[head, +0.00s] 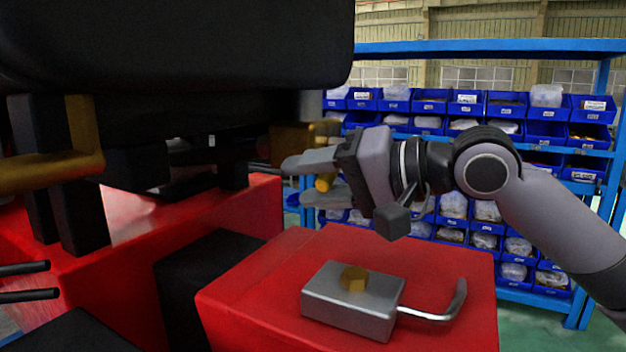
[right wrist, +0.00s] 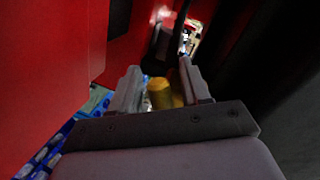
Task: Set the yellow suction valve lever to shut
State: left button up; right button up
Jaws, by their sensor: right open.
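The yellow lever (head: 325,182) shows in the head view as a short rounded yellow piece between the fingers of my right gripper (head: 300,180). A dull yellow-brown block (head: 291,138) and a yellow piece (head: 327,127) show just above, at the edge of the dark machine. In the right wrist view, the yellow lever (right wrist: 160,94) lies between the two fingers of my right gripper (right wrist: 158,72), which stand apart. I cannot tell whether a finger touches it. The rest of the lever is hidden. My left gripper is not in view.
A red block (head: 440,262) below carries a grey metal box (head: 350,300) with a brass hex knob and a hooked metal handle (head: 445,305). A large black body (head: 170,50) overhangs at left. A blue rack (head: 490,45) of bins stands behind.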

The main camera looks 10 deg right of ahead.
aim_at(333, 179)
jog(key=shift+b+v, duration=0.35)
jog(key=shift+v, duration=3.25)
